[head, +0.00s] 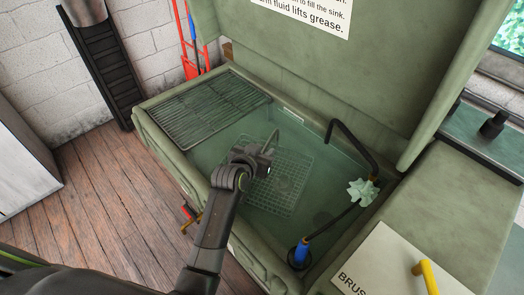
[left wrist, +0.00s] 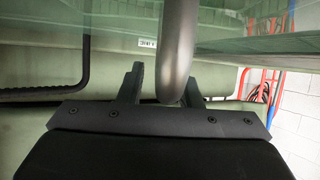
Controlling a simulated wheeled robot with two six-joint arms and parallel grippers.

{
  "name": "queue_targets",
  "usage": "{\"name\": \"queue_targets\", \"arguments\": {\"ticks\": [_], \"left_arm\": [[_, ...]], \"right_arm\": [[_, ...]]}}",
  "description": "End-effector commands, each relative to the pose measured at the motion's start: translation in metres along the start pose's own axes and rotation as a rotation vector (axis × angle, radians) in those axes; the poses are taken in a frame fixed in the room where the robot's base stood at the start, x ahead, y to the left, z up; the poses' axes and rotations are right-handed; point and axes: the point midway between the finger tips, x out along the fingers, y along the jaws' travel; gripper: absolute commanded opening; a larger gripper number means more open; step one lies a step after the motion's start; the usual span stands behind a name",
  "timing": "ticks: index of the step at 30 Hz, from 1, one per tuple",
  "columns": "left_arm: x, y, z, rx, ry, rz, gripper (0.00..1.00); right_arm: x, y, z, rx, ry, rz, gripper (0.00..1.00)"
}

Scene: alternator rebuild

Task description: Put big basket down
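The big basket (head: 289,187) is a square wire-mesh basket in the greenish fluid of the sink, near its middle. It looks level; whether it touches the sink floor is hard to tell. My left gripper (head: 266,160) is over its left back part, by the basket's raised handle (head: 273,139). In the left wrist view, the thick grey handle bar (left wrist: 178,50) runs between the two fingers of my left gripper (left wrist: 163,88). A gap shows between the left finger and the bar, so the gripper looks open around it. My right gripper is not in view.
A wire rack (head: 208,108) covers the sink's left end. A black bent spout (head: 352,145) and a brush with a blue handle (head: 301,252) are at the right. A pale green crumpled thing (head: 362,191) is by the spout. The raised lid (head: 330,70) stands behind.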

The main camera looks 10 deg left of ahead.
Motion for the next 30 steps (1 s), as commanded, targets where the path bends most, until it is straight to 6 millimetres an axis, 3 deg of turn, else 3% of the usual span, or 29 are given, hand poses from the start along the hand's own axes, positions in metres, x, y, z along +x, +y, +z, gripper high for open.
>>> {"name": "queue_targets", "arguments": {"ticks": [8, 21, 30], "left_arm": [[-0.019, 0.000, -0.006, -0.002, -0.002, 0.000, 0.31], [-0.087, 0.000, -0.006, -0.002, -0.002, -0.001, 0.31], [-0.118, 0.000, -0.003, -0.002, -0.001, 0.000, 0.31]], "right_arm": [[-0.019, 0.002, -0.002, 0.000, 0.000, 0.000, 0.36], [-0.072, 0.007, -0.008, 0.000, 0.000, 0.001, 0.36], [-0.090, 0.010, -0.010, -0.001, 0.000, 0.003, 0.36]]}}
